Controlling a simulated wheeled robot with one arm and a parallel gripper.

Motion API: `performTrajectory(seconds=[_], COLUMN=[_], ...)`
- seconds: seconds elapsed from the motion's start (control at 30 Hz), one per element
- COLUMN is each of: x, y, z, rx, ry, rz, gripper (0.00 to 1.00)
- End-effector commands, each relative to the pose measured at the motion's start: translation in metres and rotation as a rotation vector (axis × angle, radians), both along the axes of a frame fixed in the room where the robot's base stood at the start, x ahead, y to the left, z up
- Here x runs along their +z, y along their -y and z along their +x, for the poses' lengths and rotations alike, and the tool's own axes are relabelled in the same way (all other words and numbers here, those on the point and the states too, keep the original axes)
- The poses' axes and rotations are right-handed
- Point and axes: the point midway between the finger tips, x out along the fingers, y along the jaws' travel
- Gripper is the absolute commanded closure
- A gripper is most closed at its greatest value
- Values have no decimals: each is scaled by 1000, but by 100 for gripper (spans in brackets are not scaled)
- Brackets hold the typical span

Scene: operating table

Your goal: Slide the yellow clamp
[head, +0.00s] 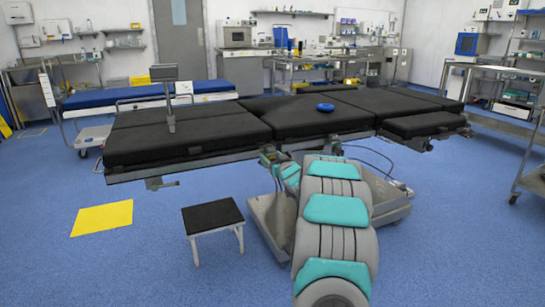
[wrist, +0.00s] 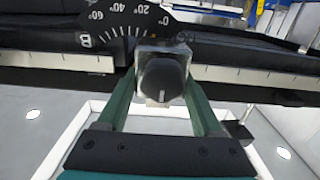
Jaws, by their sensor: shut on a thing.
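My gripper (wrist: 162,82) is at the near side of the operating table (head: 200,151), by its side rail (wrist: 255,75). In the wrist view its two green fingers are shut on a dark knob (wrist: 163,78), one finger on each side. The knob sits on a grey metal block at the rail. Behind it is a black angle dial (wrist: 125,22) with white degree marks. I see no yellow on this held fitting, so I cannot tell whether it is the yellow clamp. In the head view my arm covers part of this spot and the fitting is too small to make out.
A black step stool (head: 212,216) and a yellow floor mat (head: 102,218) are left of my arm. The table's pale base (head: 385,215) stands under the table. A blue ring (head: 325,107) lies on the black padding. The blue floor at the front left is free.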

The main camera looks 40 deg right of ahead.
Motion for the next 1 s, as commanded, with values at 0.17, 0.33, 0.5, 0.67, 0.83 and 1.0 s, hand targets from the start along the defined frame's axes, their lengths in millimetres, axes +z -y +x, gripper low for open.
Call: performTrajectory(seconds=[0.17,0.33,0.5,0.67,0.83,1.0], x=[1,1,1,1,1,0], y=[0,1,2,1,0,-1], z=[-2,-2,-2,-2,-2,-3], rx=[-4,-6,-7,-5,-3,-2], ry=[2,3,3,2,2,1], rz=[0,0,1,1,1,1], gripper=[100,100,23,5,3,3])
